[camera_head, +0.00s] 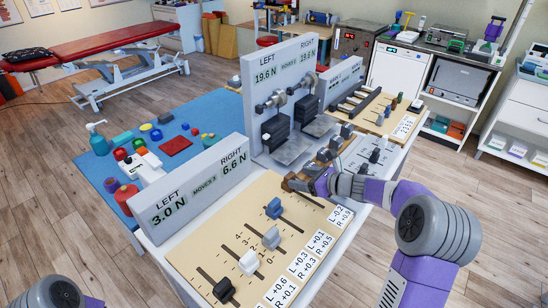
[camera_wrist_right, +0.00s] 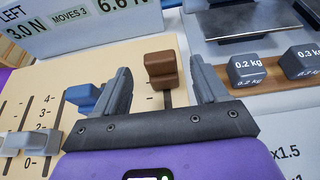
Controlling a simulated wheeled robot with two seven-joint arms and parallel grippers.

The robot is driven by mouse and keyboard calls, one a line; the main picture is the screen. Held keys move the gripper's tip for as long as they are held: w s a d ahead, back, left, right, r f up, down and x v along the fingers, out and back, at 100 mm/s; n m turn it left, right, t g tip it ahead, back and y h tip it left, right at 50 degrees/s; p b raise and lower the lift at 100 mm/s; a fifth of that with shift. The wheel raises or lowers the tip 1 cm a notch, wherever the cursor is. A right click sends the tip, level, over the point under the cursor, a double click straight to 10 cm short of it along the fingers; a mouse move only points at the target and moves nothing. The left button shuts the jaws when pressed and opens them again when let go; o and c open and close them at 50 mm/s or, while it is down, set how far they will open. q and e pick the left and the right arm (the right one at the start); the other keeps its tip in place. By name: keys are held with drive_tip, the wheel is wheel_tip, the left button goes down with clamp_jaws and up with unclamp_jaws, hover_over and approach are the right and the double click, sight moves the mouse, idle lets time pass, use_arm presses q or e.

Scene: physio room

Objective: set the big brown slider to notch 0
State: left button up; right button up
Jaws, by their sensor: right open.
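The brown slider (camera_head: 291,183) is a blocky knob at the far right of the tan slider panel (camera_head: 190,257). In the right wrist view the brown slider (camera_wrist_right: 161,68) stands between my right gripper's two fingers, with a visible gap on each side. A short piece of its dark slot shows on the near side of the knob. My right gripper (camera_head: 303,184) is open above the panel and partly hides the slider in the head view. The notch numbers read 0 to 4, with 0 at the near end. My left gripper is out of view.
Blue (camera_head: 273,208), grey (camera_head: 271,238), white (camera_head: 249,262) and black (camera_head: 223,289) sliders stand left of the brown one. A sign (camera_head: 190,195) reading LEFT 3.0 N, RIGHT 6.6 N rises behind. Weight blocks (camera_wrist_right: 248,68) sit on a wooden strip to the right.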

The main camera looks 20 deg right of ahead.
sight(290, 175)
drive_tip(key=shift+w, duration=0.3)
drive_tip(key=shift+w+a, duration=0.2)
drive_tip(key=shift+a, duration=0.05)
drive_tip(key=b+x, duration=0.1)
drive_tip(key=x, duration=0.3)
drive_tip(key=shift+w+a+f+b, duration=0.25)
drive_tip(key=shift+b, duration=0.05)
drive_tip(key=shift+w+a+f, duration=0.2)
drive_tip(key=shift+w+a, duration=0.1)
drive_tip(key=shift+w, duration=0.3)
